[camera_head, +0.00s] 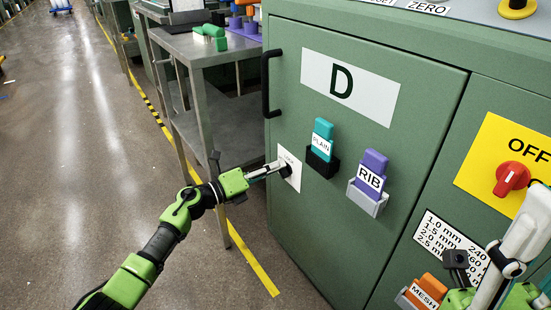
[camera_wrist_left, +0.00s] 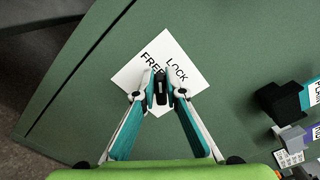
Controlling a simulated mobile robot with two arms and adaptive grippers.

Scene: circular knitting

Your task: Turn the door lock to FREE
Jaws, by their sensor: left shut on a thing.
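The door lock is a small black knob (camera_wrist_left: 160,88) on a white label (camera_wrist_left: 190,82) marked LOCK and FREE, on the green door D (camera_head: 300,100). In the wrist view, FREE is on the left above the knob and LOCK on the right. The knob's upper end lies between the two words; its exact setting is hard to tell. My left gripper (camera_head: 283,168) is shut on the knob, fingertips on either side, and hides part of it. The label also shows in the head view (camera_head: 291,161). My right gripper (camera_head: 510,245) shows partly at the lower right, its fingers unclear.
A black door handle (camera_head: 266,82) is above the lock. PLAIN (camera_head: 322,140) and RIB (camera_head: 371,175) pieces sit in holders to its right. A red OFF switch (camera_head: 511,179) is farther right.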

